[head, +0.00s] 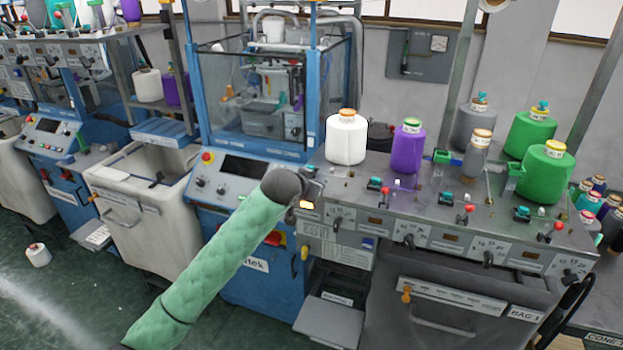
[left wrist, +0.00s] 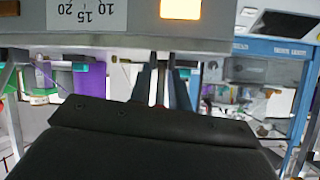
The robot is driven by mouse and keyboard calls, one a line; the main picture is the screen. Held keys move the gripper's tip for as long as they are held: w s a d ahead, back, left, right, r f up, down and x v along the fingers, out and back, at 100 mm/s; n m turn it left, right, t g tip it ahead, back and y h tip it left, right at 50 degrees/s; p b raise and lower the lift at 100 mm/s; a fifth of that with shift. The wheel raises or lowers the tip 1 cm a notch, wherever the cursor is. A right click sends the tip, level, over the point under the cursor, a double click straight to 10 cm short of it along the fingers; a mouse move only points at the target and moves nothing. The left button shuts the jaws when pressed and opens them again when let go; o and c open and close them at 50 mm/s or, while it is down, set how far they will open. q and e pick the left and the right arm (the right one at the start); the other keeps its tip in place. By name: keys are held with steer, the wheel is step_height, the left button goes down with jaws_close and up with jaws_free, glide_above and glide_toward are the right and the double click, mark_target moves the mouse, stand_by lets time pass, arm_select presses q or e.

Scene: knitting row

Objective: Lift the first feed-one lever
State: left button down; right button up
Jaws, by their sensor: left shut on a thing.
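My left gripper (head: 314,190) reaches in at the end of a green-sleeved arm and sits at the left end of the feed panel, by a lit amber lamp (head: 307,205). In the upside-down left wrist view its two dark fingers (left wrist: 162,85) are close together, with a small patch of red between them. This red bit looks like the knob of the first feed lever (left wrist: 158,102); the rest of that lever is hidden by the gripper. The lit lamp (left wrist: 181,9) is close by. Other red-knobbed levers (head: 385,190) stand further right. My right gripper is not in view.
A white cone (head: 346,137) and a purple cone (head: 407,147) stand on the panel top just behind the gripper. Green and grey cones stand further right. A blue machine (head: 240,188) with a dark screen is left of the panel.

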arm_select(q)
steer(key=shift+w+d+r+g+y+p, duration=0.1)
steer(key=shift+w+r+g+y+p, duration=0.1)
steer(key=shift+g+p, duration=0.4)
steer(key=shift+w+r+g+y+p, duration=0.1)
steer(key=shift+r+g+p, duration=0.1)
steer(key=shift+g+p, duration=0.35)
steer(key=shift+w+d+f+g+y, duration=0.1)
steer(key=shift+w+g+y, duration=0.15)
steer(key=shift+g, duration=0.65)
steer(key=shift+w+g+y, duration=0.1)
steer(key=shift+g+y, duration=0.25)
steer(key=shift+g, duration=0.5)
steer(key=c, duration=1.3)
jaws_free()
